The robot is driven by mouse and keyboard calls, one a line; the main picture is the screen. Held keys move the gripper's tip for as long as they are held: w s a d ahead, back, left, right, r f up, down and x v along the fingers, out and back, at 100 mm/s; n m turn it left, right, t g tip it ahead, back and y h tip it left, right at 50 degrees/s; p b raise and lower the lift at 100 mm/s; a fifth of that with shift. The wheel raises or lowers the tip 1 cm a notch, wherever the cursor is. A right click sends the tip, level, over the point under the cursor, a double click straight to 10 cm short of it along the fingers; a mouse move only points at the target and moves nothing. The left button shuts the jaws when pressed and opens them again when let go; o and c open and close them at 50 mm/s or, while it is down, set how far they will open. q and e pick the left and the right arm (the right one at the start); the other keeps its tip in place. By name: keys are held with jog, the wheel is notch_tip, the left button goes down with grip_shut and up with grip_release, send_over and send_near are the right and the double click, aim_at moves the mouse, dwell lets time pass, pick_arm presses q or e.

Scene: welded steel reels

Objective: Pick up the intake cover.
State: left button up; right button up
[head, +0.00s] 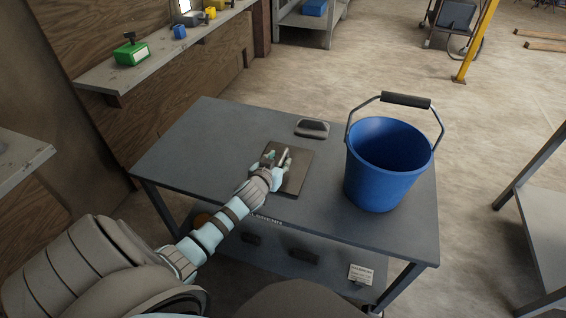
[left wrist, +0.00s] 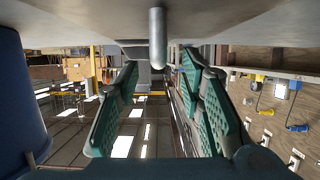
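A flat brown-grey square plate (head: 296,183) with a short upright metal post (head: 286,154) lies on the grey table; I take it to be the intake cover. My left gripper (head: 273,160) is low over the plate, its teal fingers beside the post. In the left wrist view, which is upside down, the post (left wrist: 158,40) points down from the grey surface at the top. It shows in the gap between the spread fingers (left wrist: 160,70), with space on both sides. The gripper is open and empty. My right gripper is not in view.
A blue bucket (head: 372,182) with a raised black-gripped handle stands on the table, right of the plate. A dark rounded block (head: 312,128) lies just behind the plate. The table (head: 200,150) is clear at its left.

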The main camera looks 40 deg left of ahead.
aim_at(283, 155)
pick_arm(q)
jog(key=b+x, duration=0.1)
jog(key=x, duration=0.3)
jog(key=shift+w+f+b, duration=0.15)
jog(key=shift+f+b, duration=0.15)
jog(key=shift+b, duration=0.1)
jog(key=shift+w, duration=0.1)
jog(key=shift+r, duration=0.15)
grip_shut()
jog(key=shift+r, duration=0.1)
jog(key=shift+r+p, duration=0.3)
jog(key=shift+p, duration=0.05)
notch_tip(283, 155, up, 19)
jog(key=p, duration=0.7)
jog(key=shift+d, duration=0.1)
